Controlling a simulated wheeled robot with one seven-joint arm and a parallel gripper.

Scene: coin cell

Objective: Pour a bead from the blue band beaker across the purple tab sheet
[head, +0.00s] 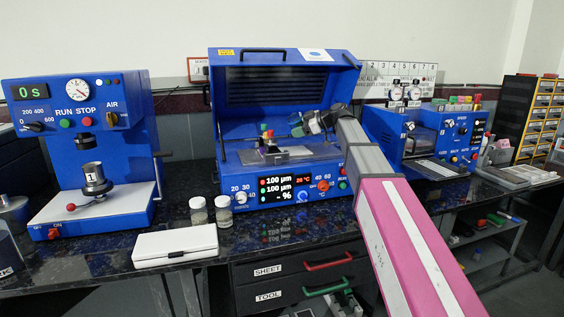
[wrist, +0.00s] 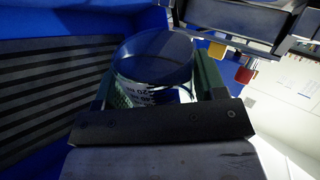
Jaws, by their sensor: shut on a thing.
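My gripper (head: 301,126) is inside the open blue coating machine, above its bed, at the end of my arm reaching in from the right. In the wrist view, my gripper (wrist: 155,92) is shut on a clear beaker (wrist: 150,72) with dark printed markings and a blue band. The beaker's mouth shows, but its contents are too dark to make out. Its tilt is unclear. A pale sheet (head: 291,153) lies on the machine bed below and left of my gripper.
The coating machine's raised lid (head: 284,70) stands behind my gripper. A dark bar with red, green and yellow pieces (head: 267,133) stands at the bed's left. Two small jars (head: 198,212) and a white case (head: 176,246) are on the bench in front. A blue press (head: 85,130) stands left.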

